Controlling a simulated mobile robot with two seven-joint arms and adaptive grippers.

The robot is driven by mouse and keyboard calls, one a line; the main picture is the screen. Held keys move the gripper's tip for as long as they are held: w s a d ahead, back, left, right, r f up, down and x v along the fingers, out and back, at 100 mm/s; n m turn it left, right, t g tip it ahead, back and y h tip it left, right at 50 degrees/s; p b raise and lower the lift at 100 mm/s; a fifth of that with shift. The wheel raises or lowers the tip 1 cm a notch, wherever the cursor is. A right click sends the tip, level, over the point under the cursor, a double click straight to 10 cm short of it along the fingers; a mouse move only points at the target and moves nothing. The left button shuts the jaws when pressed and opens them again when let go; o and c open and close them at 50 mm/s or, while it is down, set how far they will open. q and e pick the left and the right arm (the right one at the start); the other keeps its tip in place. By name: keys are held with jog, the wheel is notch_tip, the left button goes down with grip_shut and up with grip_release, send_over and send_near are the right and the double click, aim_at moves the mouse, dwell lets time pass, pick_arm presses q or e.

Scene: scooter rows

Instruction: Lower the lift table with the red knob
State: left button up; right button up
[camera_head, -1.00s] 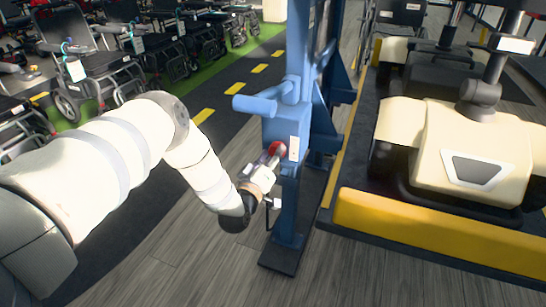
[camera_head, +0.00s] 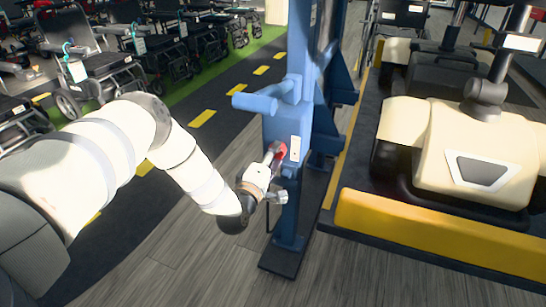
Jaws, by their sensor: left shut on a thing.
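The lift column stands upright on a dark base plate (camera_head: 279,258). A blue handle-like bar (camera_head: 255,104) sticks out to the left above the knob. The lift table's top is not clearly visible. My right gripper is out of view.
A cream scooter (camera_head: 460,150) stands right of the column on a dark platform with a yellow front edge (camera_head: 430,236). Wheelchairs (camera_head: 90,70) line the far left. Grey floor (camera_head: 200,260) in front of the column is clear.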

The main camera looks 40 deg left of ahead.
pick_arm(q)
jog(key=shift+d, duration=0.1)
dwell(0.3)
jog(key=o, duration=1.2)
jog(key=shift+c, duration=0.2)
jog(key=shift+s, duration=0.15)
jog(key=v, duration=1.1)
jog(key=shift+s, duration=0.4)
